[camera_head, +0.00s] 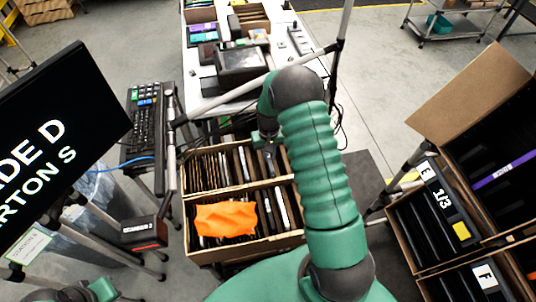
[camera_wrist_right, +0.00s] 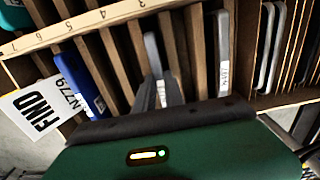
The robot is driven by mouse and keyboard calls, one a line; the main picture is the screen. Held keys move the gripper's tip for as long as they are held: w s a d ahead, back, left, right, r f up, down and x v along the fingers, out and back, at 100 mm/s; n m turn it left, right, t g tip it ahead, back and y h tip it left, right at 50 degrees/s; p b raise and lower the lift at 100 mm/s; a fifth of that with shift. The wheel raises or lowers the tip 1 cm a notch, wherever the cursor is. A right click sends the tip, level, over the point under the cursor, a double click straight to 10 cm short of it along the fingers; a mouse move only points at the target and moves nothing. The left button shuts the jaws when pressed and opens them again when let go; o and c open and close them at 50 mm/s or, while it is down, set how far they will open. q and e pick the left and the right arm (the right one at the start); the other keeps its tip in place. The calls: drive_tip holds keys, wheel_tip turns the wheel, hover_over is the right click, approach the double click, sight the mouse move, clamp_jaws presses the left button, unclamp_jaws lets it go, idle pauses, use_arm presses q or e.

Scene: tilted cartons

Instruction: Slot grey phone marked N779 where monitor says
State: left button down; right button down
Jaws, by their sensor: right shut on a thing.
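The monitor (camera_head: 52,140) at the left is cut off by the frame; I read "DE D" above "RTON S". My right gripper (camera_head: 268,133) points down at the back of the open divided carton (camera_head: 240,187), partly hidden by its own arm. In the right wrist view the gripper (camera_wrist_right: 160,92) is shut on a slim grey phone (camera_wrist_right: 152,50) among the cardboard dividers; part of its white label shows, too small to read.
An orange cloth (camera_head: 226,219) lies over the carton's front left slots. Tilted cartons marked E (camera_head: 427,170) and F (camera_head: 485,277) stand at the right. A keyboard (camera_head: 147,128) and a small scanner box (camera_head: 143,232) are at the left. A cluttered white table (camera_head: 202,82) stands behind.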

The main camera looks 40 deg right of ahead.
use_arm(q)
drive_tip(key=shift+a, duration=0.1)
use_arm(e)
drive_tip(key=shift+a+r, duration=0.15)
drive_tip(key=shift+a, duration=0.1)
use_arm(q)
drive_tip(key=shift+a+f, duration=0.1)
drive_tip(key=shift+a, duration=0.15)
drive_tip(key=shift+d, duration=0.25)
use_arm(e)
drive_tip(key=shift+f, duration=0.25)
drive_tip(key=c, duration=1.3)
unclamp_jaws()
drive_tip(key=shift+c, duration=0.2)
use_arm(q)
drive_tip(key=shift+a, duration=0.15)
use_arm(e)
drive_tip(key=shift+r, duration=0.15)
